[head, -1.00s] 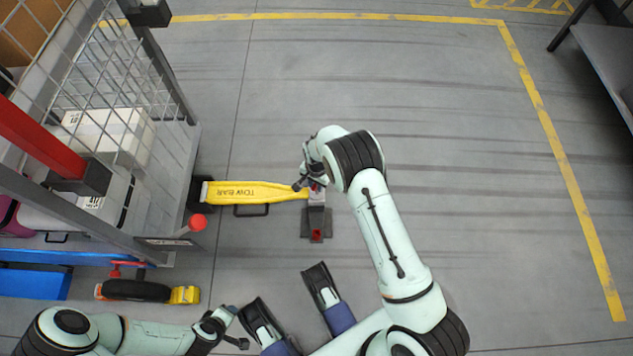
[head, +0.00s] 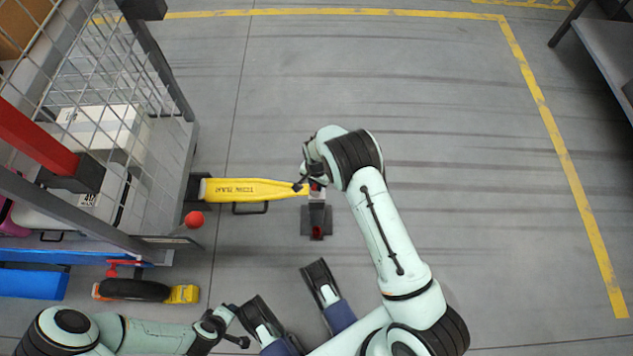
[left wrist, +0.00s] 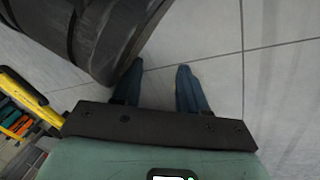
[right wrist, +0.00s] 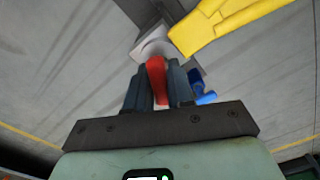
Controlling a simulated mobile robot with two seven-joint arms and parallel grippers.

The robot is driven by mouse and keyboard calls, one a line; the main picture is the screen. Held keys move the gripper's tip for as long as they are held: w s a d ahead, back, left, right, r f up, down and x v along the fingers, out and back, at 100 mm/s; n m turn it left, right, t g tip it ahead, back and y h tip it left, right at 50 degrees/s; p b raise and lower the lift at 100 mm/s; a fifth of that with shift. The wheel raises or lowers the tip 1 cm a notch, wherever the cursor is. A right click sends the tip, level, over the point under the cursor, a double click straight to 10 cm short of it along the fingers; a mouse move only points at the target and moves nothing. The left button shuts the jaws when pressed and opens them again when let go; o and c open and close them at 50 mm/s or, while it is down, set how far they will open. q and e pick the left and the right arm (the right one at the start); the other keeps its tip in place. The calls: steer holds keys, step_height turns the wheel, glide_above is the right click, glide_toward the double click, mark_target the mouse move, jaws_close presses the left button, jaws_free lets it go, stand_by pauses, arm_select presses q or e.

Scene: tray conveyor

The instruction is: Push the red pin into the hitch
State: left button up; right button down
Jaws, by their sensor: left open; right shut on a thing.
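The red pin (right wrist: 156,80) is between the fingers of my right gripper (right wrist: 155,92) in the right wrist view. That gripper is shut on it, beside the pale hitch end (right wrist: 152,47). Whether the pin's lower end is inside the hitch is hidden. In the head view my right gripper (head: 308,186) is at the right end of the yellow tow bar (head: 245,189), above the grey hitch (head: 317,214). The tow bar also shows in the right wrist view (right wrist: 222,22). My left gripper (head: 239,328) is open and empty, low at the left, away from the hitch.
A wire-sided cart (head: 185,95) with boxes stands at the left, with a red ball (head: 194,219) by its corner. A grey bench (head: 608,60) stands at top right. The floor between is clear.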

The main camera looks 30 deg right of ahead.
arm_select(q)
steer(key=shift+f, duration=0.15)
arm_select(e)
steer(key=shift+f, duration=0.25)
steer(key=c, duration=0.9)
jaws_free()
arm_select(q)
steer(key=s+a+f+g, duration=0.1)
steer(key=s+f+g, duration=0.15)
steer(key=s, duration=0.55)
steer(key=w+d+r+t+p, duration=0.1)
steer(key=w+r+t+p, duration=0.1)
steer(key=w+r+p, duration=0.2)
steer(key=w+r, duration=0.2)
steer(key=w, duration=0.2)
steer(key=shift+r+t, duration=0.35)
steer(key=shift+r, duration=0.05)
arm_select(e)
step_height(320, 180, up, 14)
steer(key=shift+f, duration=0.25)
